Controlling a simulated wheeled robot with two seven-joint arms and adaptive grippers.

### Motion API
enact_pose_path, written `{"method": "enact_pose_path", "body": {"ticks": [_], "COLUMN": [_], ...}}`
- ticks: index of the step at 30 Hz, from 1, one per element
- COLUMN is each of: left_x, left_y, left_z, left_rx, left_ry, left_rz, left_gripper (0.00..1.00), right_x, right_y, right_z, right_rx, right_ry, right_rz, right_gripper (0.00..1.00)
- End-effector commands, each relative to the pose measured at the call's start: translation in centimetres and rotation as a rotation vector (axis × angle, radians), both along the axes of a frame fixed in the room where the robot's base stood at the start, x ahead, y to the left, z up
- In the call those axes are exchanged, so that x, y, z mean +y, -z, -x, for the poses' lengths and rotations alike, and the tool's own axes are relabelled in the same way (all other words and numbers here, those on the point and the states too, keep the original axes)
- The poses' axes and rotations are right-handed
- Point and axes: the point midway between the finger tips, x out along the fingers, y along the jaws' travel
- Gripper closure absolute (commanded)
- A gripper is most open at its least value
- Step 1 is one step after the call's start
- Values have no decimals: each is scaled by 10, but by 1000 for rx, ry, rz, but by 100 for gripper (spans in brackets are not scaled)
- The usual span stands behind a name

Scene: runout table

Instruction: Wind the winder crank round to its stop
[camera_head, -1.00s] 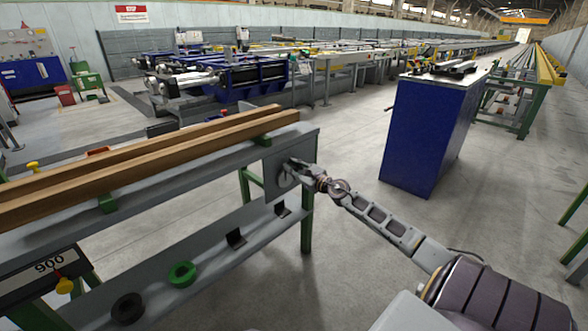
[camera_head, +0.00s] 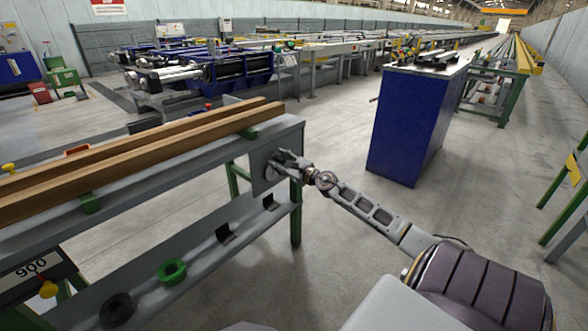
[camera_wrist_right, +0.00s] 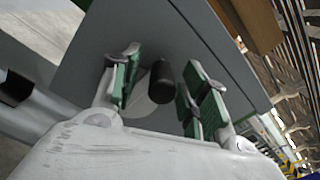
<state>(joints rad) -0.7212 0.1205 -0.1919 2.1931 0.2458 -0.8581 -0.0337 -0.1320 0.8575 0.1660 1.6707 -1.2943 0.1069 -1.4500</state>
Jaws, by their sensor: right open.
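The winder crank is mounted on a grey end plate (camera_head: 263,180) at the near right end of the runout table. In the right wrist view its round disc (camera_wrist_right: 140,103) shows on the plate, with a dark cylindrical handle (camera_wrist_right: 161,82) standing out from it. My right gripper (camera_wrist_right: 157,97) is open, with its green-padded fingers on either side of the handle. I see space between the handle and the fingers on both sides. In the head view the right gripper (camera_head: 281,161) is at the plate and hides most of the crank. My left gripper is not in view.
Wooden beams (camera_head: 130,158) lie along the runout table (camera_head: 215,160). A green ring (camera_head: 172,271) and a black ring (camera_head: 117,309) are on its lower shelf. A blue cabinet (camera_head: 408,125) stands to the right, with clear floor between.

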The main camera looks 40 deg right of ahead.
Motion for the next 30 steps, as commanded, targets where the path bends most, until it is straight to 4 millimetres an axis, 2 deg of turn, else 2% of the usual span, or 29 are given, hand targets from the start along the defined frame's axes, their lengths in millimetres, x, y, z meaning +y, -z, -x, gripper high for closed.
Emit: {"method": "enact_pose_path", "body": {"ticks": [11, 30], "left_x": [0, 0], "left_y": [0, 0], "left_z": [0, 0], "left_rx": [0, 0], "left_ry": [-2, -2], "left_rz": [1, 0], "left_gripper": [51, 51], "right_x": [-1, -3], "right_y": [1, 1], "right_z": [17, 61], "right_rx": [0, 1], "right_ry": [0, 0], "right_rz": [-1, -2], "right_gripper": [56, 56]}}
